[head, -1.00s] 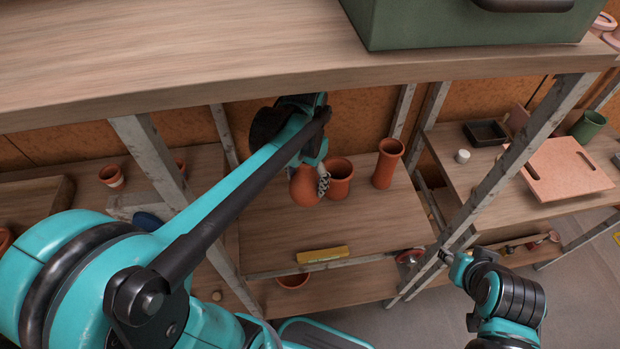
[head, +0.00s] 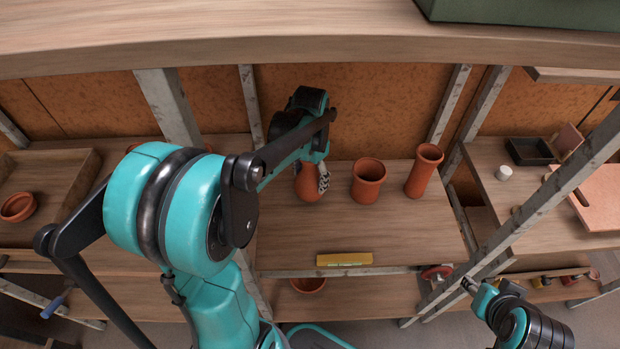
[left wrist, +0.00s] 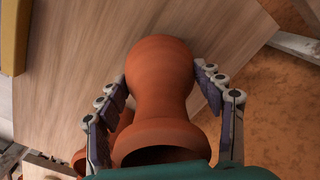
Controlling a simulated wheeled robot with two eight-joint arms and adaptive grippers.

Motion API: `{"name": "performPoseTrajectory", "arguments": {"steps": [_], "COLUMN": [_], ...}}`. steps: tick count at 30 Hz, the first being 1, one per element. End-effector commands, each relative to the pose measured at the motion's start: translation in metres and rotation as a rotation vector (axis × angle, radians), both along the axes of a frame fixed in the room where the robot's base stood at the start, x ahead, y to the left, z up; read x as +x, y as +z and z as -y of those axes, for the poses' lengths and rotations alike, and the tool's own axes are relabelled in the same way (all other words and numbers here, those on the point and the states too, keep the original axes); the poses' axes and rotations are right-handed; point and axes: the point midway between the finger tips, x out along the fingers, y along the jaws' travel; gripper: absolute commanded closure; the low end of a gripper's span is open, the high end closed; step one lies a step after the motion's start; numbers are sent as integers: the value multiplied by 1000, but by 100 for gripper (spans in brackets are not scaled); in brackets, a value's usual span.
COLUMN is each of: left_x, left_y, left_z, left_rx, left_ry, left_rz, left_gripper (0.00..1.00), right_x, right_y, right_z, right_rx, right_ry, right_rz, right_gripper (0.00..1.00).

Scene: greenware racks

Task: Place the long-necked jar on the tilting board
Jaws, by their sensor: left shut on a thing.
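The long-necked jar (head: 308,186) is orange-brown clay, with a round body, narrower neck and flared rim. My left gripper (head: 313,178) is shut on it at the back of the middle shelf. In the left wrist view, the jar (left wrist: 160,80) sits between the two fingers, its rim towards the camera. I cannot tell whether its base touches the shelf. A pink board (head: 598,200) with a slot lies on the right-hand shelf, partly cut off by the picture edge and crossed by a post. My right gripper (head: 469,285) is low at the right, away from the jar; its fingers are too small to read.
A wide pot (head: 368,182) and a tall cylinder (head: 424,172) stand right of the jar. A yellow block (head: 344,259) lies at the shelf's front edge. Metal posts (head: 545,205) separate the shelves, and an upper shelf (head: 250,45) overhangs. A black tray (head: 530,151) sits near the board.

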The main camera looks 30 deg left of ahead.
Motion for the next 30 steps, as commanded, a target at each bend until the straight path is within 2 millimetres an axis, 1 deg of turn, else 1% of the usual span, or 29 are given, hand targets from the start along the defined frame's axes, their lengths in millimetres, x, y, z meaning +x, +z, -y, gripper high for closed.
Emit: {"name": "performPoseTrajectory", "arguments": {"steps": [3, 7, 8, 9, 10, 20, 23, 30], "left_x": [0, 0, 0, 0, 0, 0, 0, 0], "left_y": [2, -2, -2, -1, -1, 1, 11, 54], "left_z": [0, 0, 0, 0, 0, 0, 0, 0], "left_rx": [0, 0, 0, 0, 0, 0, 0, 0], "left_ry": [0, 0, 0, 0, 0, 0, 0, 0], "left_rz": [0, 0, 0, 0, 0, 0, 0, 0], "left_gripper": [78, 78, 28, 17, 12, 12, 12, 12], "right_x": [0, 0, 0, 0, 0, 0, 0, 0], "right_y": [1, -1, -1, 0, 0, 1, 6, 25], "right_z": [0, 0, 0, 0, 0, 0, 0, 0], "right_rx": [0, 0, 0, 0, 0, 0, 0, 0], "right_ry": [0, 0, 0, 0, 0, 0, 0, 0], "right_rz": [0, 0, 0, 0, 0, 0, 0, 0], "right_gripper": [60, 60, 60, 60, 60, 60, 60, 60]}}
